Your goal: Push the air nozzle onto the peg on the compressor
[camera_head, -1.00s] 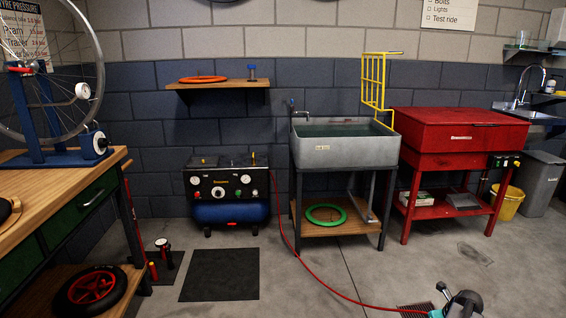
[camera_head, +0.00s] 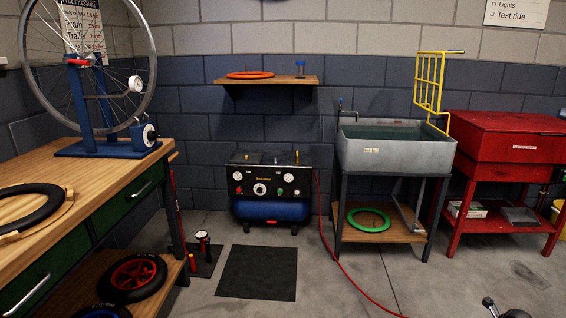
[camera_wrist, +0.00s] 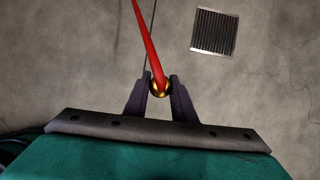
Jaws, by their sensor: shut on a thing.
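The compressor (camera_head: 270,208) stands on the floor against the wall in the head view, with a black gauge panel above a blue tank. Small upright pieces stick up from its top; I cannot tell which one is the peg. In the wrist view, my gripper (camera_wrist: 160,90) is shut on the brass air nozzle (camera_wrist: 160,88), with a red hose (camera_wrist: 148,40) running away from it. In the head view only a bit of my gripper (camera_head: 495,309) shows at the bottom right edge, well to the right of and nearer than the compressor. The nozzle is hidden there.
A black mat (camera_head: 256,272) lies before the compressor. The grey sink (camera_head: 396,150) stands right of it, with the hose crossing the floor in front. A wooden workbench (camera_head: 110,175) fills the left, with a pump (camera_head: 204,243) beside it. A floor grate (camera_wrist: 214,32) shows in the wrist view.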

